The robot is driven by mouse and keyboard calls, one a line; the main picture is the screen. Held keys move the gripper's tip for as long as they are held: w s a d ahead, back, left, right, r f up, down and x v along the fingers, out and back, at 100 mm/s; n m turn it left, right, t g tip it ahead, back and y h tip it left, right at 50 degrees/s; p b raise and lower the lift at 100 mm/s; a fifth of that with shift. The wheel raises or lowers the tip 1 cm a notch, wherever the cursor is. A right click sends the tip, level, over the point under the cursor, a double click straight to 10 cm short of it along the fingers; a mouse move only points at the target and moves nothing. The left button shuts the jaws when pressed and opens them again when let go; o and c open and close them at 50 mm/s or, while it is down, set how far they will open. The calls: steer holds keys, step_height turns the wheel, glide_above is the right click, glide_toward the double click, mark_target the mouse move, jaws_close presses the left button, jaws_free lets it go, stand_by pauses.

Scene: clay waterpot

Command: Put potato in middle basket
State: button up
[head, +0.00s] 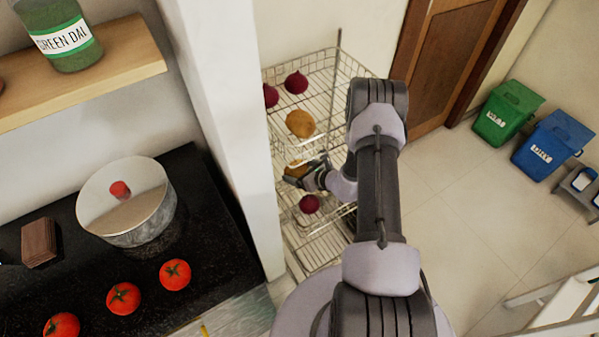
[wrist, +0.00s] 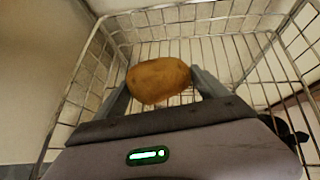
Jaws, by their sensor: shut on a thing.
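A wire rack with stacked baskets (head: 328,68) stands beyond the white pillar in the head view. My gripper (head: 293,174) reaches into it at the level below the top basket. It is shut on a brown potato (head: 293,165), which is partly hidden by the jaws in the head view. In the wrist view the potato (wrist: 158,80) sits between the two fingers, with wire mesh behind and below it. I cannot tell whether it touches the mesh. Another potato (head: 300,123) lies in the top basket.
Two dark red onions (head: 296,82) (head: 271,95) are in the top basket. Another onion (head: 309,203) lies lower, near my gripper. The white pillar (head: 222,120) stands close to the rack's left.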

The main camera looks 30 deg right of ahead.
steer(key=shift+f, duration=0.15)
steer(key=o, duration=1.6)
steer(key=shift+c, duration=0.2)
steer(key=shift+s+r, duration=0.15)
steer(key=shift+r, duration=0.25)
steer(key=p+v, duration=0.4)
steer(key=v, duration=0.7)
steer(key=shift+s+r+p, duration=0.1)
steer(key=shift+s+p, duration=0.15)
steer(key=shift+p, duration=0.05)
